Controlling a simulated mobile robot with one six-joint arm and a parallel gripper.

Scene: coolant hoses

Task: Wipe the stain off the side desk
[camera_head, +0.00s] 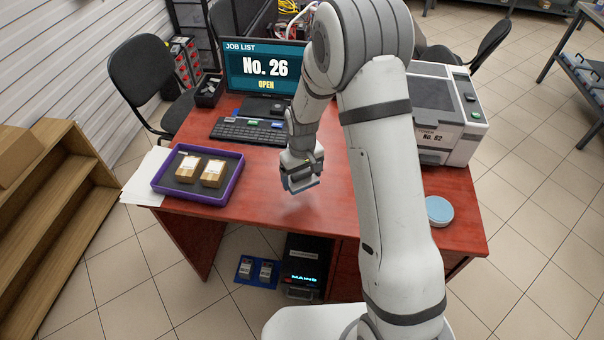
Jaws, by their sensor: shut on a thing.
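The red desk (240,208) stands in front of me. My gripper (301,184) is low over its front middle part, pointing down. It is shut on a flat blue-grey pad (304,187), most of which the gripper hides. The pad is just above or on the desk top; I cannot tell if it touches. A faint pale patch (294,207) shows on the desk just in front of the pad; I cannot tell whether it is the stain or a reflection.
A purple tray (236,168) with two brown boxes sits at the left, over white papers (140,188). A keyboard (250,131) and a monitor (262,67) reading "No. 26 OPEN" stand behind. A printer (463,150) and a light-blue round item (439,210) are at the right.

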